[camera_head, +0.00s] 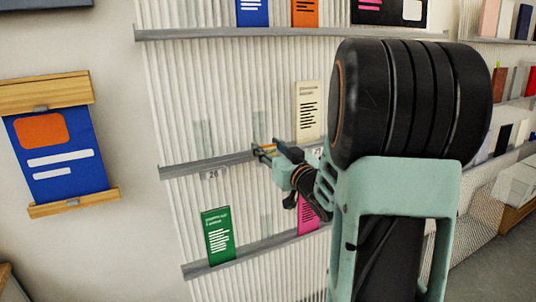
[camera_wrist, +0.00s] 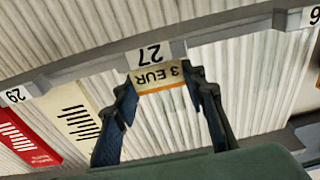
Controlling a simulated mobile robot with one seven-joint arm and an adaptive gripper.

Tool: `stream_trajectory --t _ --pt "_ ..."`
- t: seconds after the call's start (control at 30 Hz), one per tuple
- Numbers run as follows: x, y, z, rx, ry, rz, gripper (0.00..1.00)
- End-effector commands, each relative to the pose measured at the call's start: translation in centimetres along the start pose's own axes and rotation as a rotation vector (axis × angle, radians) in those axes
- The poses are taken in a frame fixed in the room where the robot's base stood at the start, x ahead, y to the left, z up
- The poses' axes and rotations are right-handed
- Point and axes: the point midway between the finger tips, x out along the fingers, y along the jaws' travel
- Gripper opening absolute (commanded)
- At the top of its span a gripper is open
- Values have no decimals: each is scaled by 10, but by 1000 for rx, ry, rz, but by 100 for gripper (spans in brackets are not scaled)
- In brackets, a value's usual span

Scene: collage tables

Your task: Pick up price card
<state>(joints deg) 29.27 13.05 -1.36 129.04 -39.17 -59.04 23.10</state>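The price card (camera_wrist: 160,77) is a small cream card with "3 EUR" on it and an orange stripe along one edge. In the wrist view it sits between my fingertips, just in front of the shelf label "27" (camera_wrist: 155,54). My gripper (camera_wrist: 162,84) has a fingertip against each side edge of the card and appears shut on it. In the head view my gripper (camera_head: 266,151) is at the middle shelf edge, with the card small between the fingers. Whether the card still touches the shelf cannot be told.
The middle shelf (camera_head: 205,164) carries number labels, including "26" (camera_head: 213,174). A cream book (camera_head: 308,108) stands on this shelf, close to my gripper. A green book (camera_head: 217,235) and a pink book (camera_head: 307,215) stand below. My arm hides part of the right side.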

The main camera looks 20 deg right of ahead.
Motion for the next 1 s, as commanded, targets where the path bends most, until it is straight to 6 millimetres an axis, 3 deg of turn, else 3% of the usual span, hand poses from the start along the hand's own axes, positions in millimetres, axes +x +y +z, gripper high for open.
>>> stream_trajectory --t 0.43,0.8,1.0 --pt "0 0 -6 -1 2 -1 26" --pt "0 0 -76 -3 4 -1 26" --pt "0 0 -98 -1 2 -1 26"
